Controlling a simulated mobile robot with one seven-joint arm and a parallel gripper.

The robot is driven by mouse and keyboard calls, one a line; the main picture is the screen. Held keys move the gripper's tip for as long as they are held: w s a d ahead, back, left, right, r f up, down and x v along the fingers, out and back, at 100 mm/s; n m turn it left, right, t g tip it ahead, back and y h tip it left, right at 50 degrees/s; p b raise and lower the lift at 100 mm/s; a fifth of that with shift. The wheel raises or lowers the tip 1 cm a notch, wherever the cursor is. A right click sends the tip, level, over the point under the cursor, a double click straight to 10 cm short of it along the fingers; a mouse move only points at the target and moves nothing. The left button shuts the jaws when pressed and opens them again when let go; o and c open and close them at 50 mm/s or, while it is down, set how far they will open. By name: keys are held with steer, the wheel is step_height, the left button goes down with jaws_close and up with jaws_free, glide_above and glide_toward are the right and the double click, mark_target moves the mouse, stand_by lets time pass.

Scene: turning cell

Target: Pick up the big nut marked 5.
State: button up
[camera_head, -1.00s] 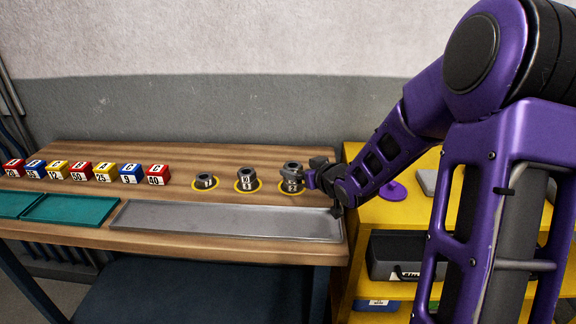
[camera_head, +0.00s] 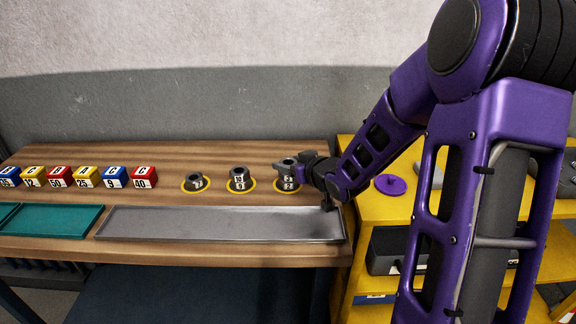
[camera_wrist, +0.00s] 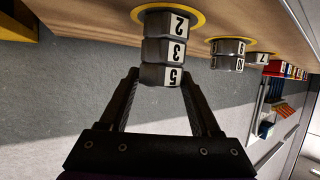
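The big nut marked 5 (camera_wrist: 164,75) is the top one of a stack in the wrist view, which is upside down. The nut marked 3 (camera_wrist: 162,50) lies under it, and the nut marked 2 (camera_wrist: 166,23) is at the bottom on a yellow ring. My gripper (camera_wrist: 162,80) has one finger on each side of the 5 nut. The fingers are very close to its sides; I cannot tell whether they press on it. The 5 nut looks in line with the 3 nut, with no clear gap. In the head view my gripper (camera_head: 297,166) partly hides the stack's top.
Left of the stack stand a two-nut stack (camera_head: 239,178) and a single nut (camera_head: 194,181), each on a yellow ring. A long grey tray (camera_head: 220,223) lies in front. Coloured marked blocks (camera_head: 115,177) line the left. A yellow shelf unit (camera_head: 385,211) stands right.

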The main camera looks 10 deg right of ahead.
jaws_close()
